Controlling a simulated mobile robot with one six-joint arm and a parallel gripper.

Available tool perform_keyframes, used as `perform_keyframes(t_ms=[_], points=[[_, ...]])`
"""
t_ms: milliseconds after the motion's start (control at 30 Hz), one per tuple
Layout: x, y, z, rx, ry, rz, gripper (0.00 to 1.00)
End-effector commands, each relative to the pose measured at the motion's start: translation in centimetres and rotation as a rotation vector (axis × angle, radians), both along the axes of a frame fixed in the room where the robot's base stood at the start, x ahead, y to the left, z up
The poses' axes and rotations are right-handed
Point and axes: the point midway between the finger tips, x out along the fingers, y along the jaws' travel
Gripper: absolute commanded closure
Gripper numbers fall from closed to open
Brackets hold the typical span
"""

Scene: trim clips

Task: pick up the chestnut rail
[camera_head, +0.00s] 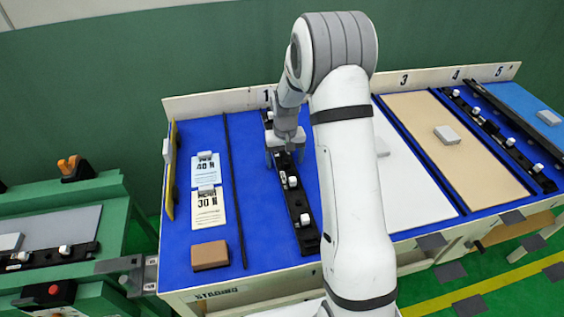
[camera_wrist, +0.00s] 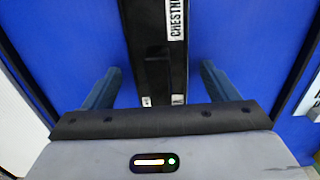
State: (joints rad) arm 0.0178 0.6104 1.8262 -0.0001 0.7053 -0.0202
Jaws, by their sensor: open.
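The chestnut rail (camera_head: 297,203) is a long black bar with white clips on top, lying lengthwise on the blue table in lane 1. In the wrist view the rail (camera_wrist: 152,75) runs up the middle, with a white label (camera_wrist: 175,18) reading "CHESTN", cut off by the top edge. My gripper (camera_head: 285,160) is over the far half of the rail. In the wrist view my gripper (camera_wrist: 160,85) is open, one finger on each side of the rail with blue gaps between. Whether the fingertips reach down beside it is unclear. My arm hides part of the table.
Label cards (camera_head: 207,195) and a brown block (camera_head: 210,256) lie left of a thin black divider (camera_head: 234,190). Tan panel (camera_head: 450,150) and more black rails (camera_head: 505,145) are to the right. A green bench (camera_head: 60,200) stands left.

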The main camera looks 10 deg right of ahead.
Motion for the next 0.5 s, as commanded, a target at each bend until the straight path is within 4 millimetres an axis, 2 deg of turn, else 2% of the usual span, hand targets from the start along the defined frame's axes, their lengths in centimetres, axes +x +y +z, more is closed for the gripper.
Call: perform_keyframes(t_ms=[233,500], points=[[0.00,-0.05,-0.17,0.000,-0.001,-0.001,0.20],[-0.01,-0.08,-0.15,0.000,0.000,-0.001,0.42]])
